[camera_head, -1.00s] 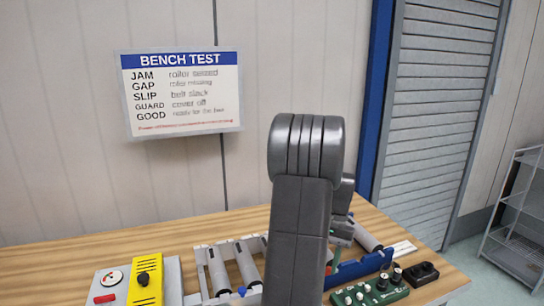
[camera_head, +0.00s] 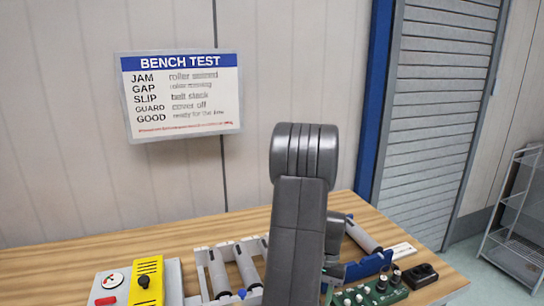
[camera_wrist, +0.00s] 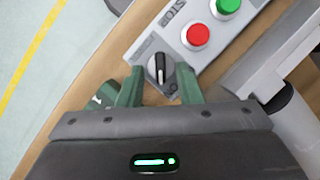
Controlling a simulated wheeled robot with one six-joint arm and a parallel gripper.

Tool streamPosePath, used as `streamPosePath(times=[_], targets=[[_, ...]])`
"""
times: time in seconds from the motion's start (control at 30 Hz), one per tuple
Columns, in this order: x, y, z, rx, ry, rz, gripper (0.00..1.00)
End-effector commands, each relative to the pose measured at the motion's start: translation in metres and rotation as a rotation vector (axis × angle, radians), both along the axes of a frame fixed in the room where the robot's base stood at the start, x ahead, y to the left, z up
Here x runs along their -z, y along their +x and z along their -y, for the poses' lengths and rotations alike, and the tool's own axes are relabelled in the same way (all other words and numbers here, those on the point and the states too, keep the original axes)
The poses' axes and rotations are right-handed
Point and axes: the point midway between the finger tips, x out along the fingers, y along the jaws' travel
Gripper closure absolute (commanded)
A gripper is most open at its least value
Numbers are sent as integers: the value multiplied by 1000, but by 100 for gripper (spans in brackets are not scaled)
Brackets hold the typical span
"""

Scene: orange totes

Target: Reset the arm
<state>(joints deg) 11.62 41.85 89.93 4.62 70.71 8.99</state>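My gripper (camera_wrist: 158,88) shows in the wrist view with its two green fingers apart. Beyond and between the fingertips is a black rotary knob (camera_wrist: 160,69) on a grey control panel (camera_wrist: 160,38); I cannot tell whether the fingers touch it. In the head view my dark arm stands upright in front of the bench and hides most of my gripper. No held object shows between the fingers.
The panel carries a red button (camera_wrist: 195,35) and a green button (camera_wrist: 228,5). On the wooden bench (camera_head: 60,265) stand a roller unit (camera_head: 238,268), a yellow switch box (camera_head: 146,281) and a green control board (camera_head: 372,291). A wire shelf (camera_head: 515,225) stands at right.

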Motion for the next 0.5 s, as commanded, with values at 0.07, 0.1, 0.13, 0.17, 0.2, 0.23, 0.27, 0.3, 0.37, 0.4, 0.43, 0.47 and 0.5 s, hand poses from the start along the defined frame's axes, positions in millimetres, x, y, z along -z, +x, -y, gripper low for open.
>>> streamPosePath(times=[0.07,0.1,0.13,0.17,0.2,0.23,0.27,0.3,0.37,0.4,0.43,0.47,0.5], targets=[[-2,3,-3,-105,-1,5,68],[-2,3,-3,-156,-1,5,68],[-2,3,-4,-194,-2,6,68],[-2,3,-4,-232,-1,5,68],[-2,4,-5,-284,-1,6,68],[-2,4,-6,-321,0,5,68],[-2,3,-6,-360,-1,6,68],[-2,3,-7,-410,-1,5,68],[-2,3,-8,-489,0,5,68],[-2,3,-9,-541,0,5,68],[-2,3,-10,-579,0,5,68],[-2,3,-10,-618,0,5,68],[-2,3,-11,-670,-1,5,68]])
